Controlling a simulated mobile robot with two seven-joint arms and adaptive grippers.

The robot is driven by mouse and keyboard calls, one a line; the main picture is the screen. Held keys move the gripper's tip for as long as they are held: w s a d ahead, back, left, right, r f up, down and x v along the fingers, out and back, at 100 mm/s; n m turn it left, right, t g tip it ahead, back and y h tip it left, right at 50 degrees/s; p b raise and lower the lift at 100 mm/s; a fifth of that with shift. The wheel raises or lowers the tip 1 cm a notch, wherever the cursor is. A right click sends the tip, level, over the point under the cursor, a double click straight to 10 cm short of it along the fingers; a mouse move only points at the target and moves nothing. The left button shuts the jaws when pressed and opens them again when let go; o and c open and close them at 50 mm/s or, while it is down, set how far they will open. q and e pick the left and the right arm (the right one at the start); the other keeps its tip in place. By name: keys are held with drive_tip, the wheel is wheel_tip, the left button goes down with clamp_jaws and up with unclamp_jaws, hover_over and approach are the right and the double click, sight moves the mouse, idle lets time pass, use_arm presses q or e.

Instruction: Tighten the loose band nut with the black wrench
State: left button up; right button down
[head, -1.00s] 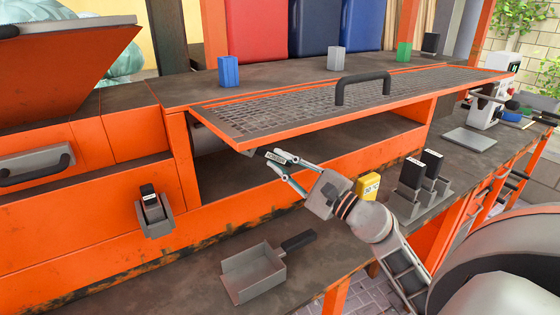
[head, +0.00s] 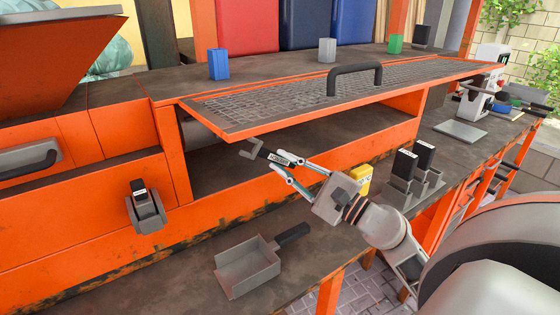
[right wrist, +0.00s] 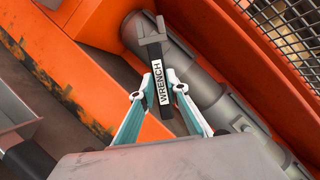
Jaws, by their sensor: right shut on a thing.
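The black wrench, with a white "WRENCH" label and a grey open jaw (head: 246,153), is held in my right gripper (head: 284,169) below the raised mesh guard. In the right wrist view, the wrench (right wrist: 152,40) stands between the fingertips of my right gripper (right wrist: 162,90), its jaw pointing away from me. Behind it runs a grey banded barrel (right wrist: 205,93). The barrel's end (head: 195,130) also shows in the head view, in the bay left of the wrench. I cannot make out the band nut in either view. My left gripper is not in view.
The orange-edged mesh guard (head: 290,100) with a black handle (head: 353,77) hangs over the bay. A grey scoop (head: 250,268) lies on the front bench. A yellow block (head: 363,180) and black-topped tools in grey holders (head: 400,193) stand right of the gripper.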

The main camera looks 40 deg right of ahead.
drive_tip(key=shift+s+a+b, duration=0.1)
drive_tip(key=shift+s+b, duration=0.3)
drive_tip(key=shift+s, duration=1.25)
